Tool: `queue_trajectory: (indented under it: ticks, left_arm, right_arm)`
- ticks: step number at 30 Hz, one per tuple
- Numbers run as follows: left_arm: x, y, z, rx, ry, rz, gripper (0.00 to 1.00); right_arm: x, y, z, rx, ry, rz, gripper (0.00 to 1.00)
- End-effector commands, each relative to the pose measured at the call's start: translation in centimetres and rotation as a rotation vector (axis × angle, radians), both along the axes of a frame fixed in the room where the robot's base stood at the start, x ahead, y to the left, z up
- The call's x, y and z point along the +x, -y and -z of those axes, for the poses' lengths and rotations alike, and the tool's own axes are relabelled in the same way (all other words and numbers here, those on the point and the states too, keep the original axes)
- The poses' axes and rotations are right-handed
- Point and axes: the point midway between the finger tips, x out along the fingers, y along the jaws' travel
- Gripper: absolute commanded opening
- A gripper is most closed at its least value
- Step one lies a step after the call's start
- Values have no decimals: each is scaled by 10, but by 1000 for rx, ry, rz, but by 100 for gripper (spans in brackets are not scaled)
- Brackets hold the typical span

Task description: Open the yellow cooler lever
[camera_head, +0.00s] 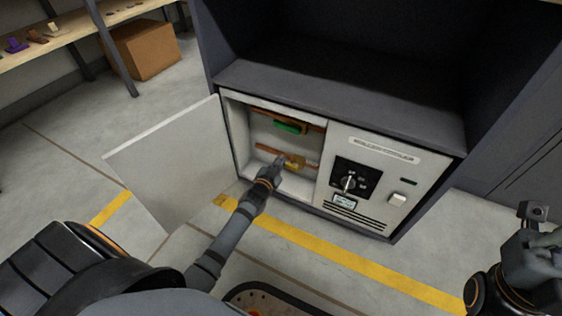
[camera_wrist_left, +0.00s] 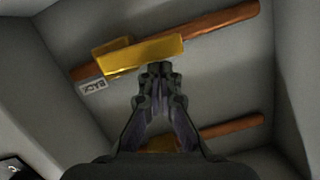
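The yellow lever (camera_head: 296,163) sits on the lower copper pipe inside the open cabinet compartment. In the left wrist view the yellow lever (camera_wrist_left: 150,54) lies along its pipe, with a small lettered tag (camera_wrist_left: 93,85) beside its left end. My left gripper (camera_head: 279,163) reaches into the compartment. In the wrist view the left gripper's fingertips (camera_wrist_left: 157,70) are together at the lever's lower edge; whether they touch it I cannot tell. Nothing shows held between them. My right gripper (camera_head: 535,225) is at the right edge, away from the cabinet, its fingers unclear.
A green lever (camera_head: 289,127) is on the upper pipe. The white door (camera_head: 172,160) stands open to the left. A control panel with a black dial (camera_head: 348,183) is right of the compartment. A cardboard box (camera_head: 143,50) and shelf (camera_head: 60,38) stand at the back left.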

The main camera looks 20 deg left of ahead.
Motion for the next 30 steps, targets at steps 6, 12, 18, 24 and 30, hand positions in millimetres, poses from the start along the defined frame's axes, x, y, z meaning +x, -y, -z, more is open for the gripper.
queue_trajectory:
  ticks: [6, 12, 18, 24, 30]
  left_arm:
    - [7, -5, -49, 2, 0, 0, 0]
    - [-46, -5, -51, 3, 0, 3, 0]
    - [-80, -5, -59, 2, 4, 3, 0]
    - [-89, -5, -64, 1, 7, 2, 0]
    - [-89, -5, -64, 1, 8, 3, 0]
  right_arm:
    - [-2, 4, -49, 20, 0, -12, 0]
    - [-4, 5, -44, 26, -1, -19, 0]
    - [-3, 5, -39, 22, -6, -20, 0]
    - [-3, 4, -39, 19, -4, -19, 0]
    - [-3, 4, -40, 19, -2, -19, 0]
